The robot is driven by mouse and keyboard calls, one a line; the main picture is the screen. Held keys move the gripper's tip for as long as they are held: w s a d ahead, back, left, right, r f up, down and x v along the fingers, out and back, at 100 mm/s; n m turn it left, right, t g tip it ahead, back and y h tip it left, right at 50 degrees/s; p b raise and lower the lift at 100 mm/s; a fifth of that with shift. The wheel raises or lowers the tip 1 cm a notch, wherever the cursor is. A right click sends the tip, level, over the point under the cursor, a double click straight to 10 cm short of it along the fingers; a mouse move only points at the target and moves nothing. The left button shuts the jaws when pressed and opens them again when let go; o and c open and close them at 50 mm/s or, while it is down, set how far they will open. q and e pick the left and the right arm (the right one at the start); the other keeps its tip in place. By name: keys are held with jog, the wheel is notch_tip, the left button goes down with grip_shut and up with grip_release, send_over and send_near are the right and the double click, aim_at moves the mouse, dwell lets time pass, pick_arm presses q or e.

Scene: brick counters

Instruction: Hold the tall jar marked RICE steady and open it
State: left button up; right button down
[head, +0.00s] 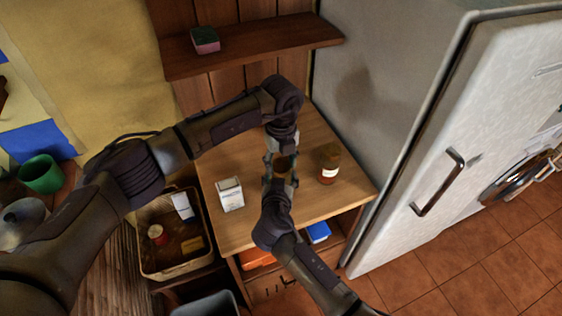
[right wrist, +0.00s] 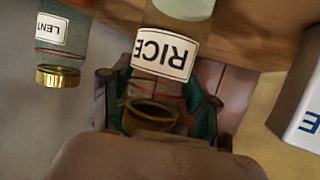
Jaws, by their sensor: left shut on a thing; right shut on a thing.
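The jar marked RICE (right wrist: 165,52) is glass with a white label and shows upside down in the right wrist view. Its gold-coloured lid (right wrist: 152,111) is low in that view, between dark green-padded fingers (right wrist: 158,105). In the head view the jar (head: 284,166) stands on the wooden counter, largely hidden between my grippers. My left gripper (head: 283,153) reaches it from the far side and is shut on it. My right gripper (head: 281,182) reaches it from the near side and is shut on it. Exact contacts on lid or body are partly hidden.
A second jar (head: 329,163), its label reading LENT in the right wrist view (right wrist: 48,30), stands close to the right. A white box (head: 230,194) stands to the left. A fridge (head: 420,140) borders the counter (head: 325,205) at right. A shelf (head: 265,45) holds a sponge behind.

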aim_at(281, 165)
pick_arm(q)
jog(key=shift+r, duration=0.2)
jog(key=shift+r, duration=0.9)
jog(key=shift+r, duration=2)
pick_arm(e)
jog(key=shift+c, duration=1.1)
grip_release()
